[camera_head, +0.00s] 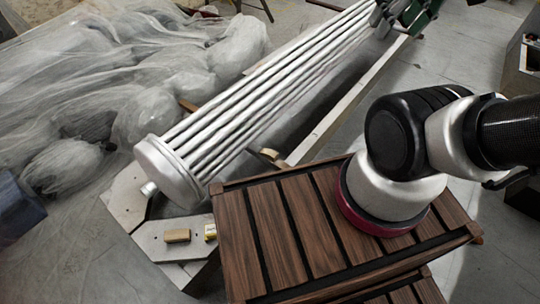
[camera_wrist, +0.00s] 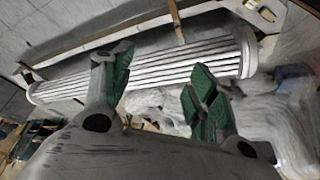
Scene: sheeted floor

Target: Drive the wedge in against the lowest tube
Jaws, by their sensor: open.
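A bundle of long pale tubes (camera_head: 268,88) with a round end cap (camera_head: 170,172) runs diagonally in the head view; it also crosses the wrist view (camera_wrist: 170,66). A small tan block (camera_head: 177,236), possibly the wedge, lies on a pale board near that cap. Another tan wooden piece (camera_head: 270,154) shows at the bundle's lower side, and probably in the wrist view (camera_wrist: 177,22); I cannot tell which is the wedge. My gripper (camera_head: 405,14) is at the top of the head view, near the bundle's far end. Its green-tipped fingers (camera_wrist: 160,72) are apart and empty.
A pale rail (camera_head: 340,113) runs alongside the tubes. A small yellow item (camera_head: 210,232) lies beside the tan block on the board (camera_head: 160,248). Clear sheeting covers lumpy things (camera_head: 150,105) at left. My slatted wooden deck fills the lower right. Floor (camera_head: 445,70) shows beyond the rail.

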